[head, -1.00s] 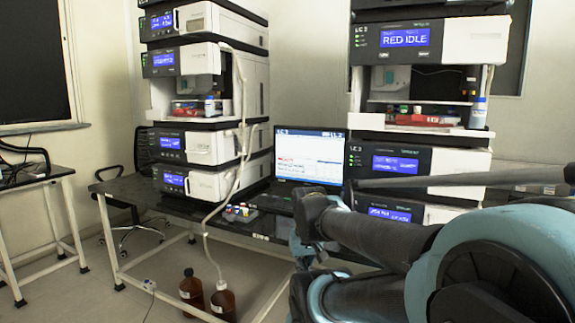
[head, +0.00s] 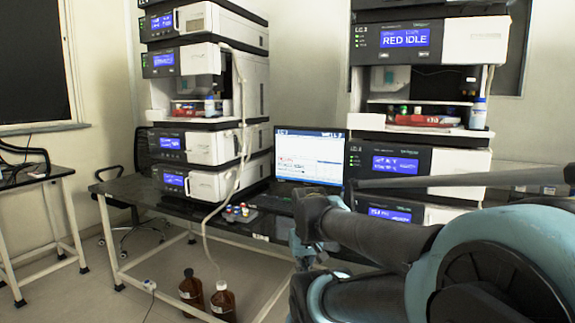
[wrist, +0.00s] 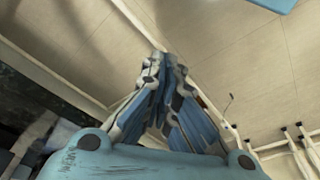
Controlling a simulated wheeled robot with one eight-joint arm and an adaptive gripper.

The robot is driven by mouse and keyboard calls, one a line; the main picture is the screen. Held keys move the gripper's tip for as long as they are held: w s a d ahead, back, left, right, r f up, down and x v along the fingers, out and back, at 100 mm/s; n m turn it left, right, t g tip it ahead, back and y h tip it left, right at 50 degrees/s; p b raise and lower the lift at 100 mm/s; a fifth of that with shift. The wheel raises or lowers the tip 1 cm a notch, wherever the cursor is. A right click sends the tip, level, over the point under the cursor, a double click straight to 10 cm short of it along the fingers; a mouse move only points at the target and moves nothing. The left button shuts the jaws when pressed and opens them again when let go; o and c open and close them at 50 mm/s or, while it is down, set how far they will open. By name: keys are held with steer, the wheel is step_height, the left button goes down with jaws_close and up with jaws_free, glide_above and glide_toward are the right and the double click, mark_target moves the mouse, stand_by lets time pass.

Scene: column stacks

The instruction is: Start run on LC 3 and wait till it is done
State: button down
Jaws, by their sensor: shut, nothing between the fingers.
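The right instrument stack, LC 3 (head: 401,180), stands on the bench behind my arm. Its blue display (head: 404,38) reads "RED IDLE". A monitor (head: 309,156) stands between the two stacks, showing a white window with lines of text too small to read. Its lower right part is close to my arm in the picture. A dark keyboard (head: 272,203) lies in front of the monitor, partly hidden. My gripper (wrist: 165,62) shows in the wrist view with its fingers together and nothing between them; in the head view my arm largely hides it.
Another instrument stack (head: 207,110) stands at the left of the bench. Small vials (head: 237,211) sit near the keyboard. A tube hangs down to brown bottles (head: 222,301) on the floor. A side table (head: 30,178) and a chair (head: 140,215) are at the left.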

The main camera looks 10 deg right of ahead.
steer(key=shift+s, duration=0.1)
stand_by(0.3)
step_height(320, 180, up, 16)
steer(key=n+t+h, duration=0.4)
steer(key=t, duration=0.2)
glide_above(285, 199)
steer(key=shift+r, duration=0.15)
steer(key=shift+f, duration=4.4)
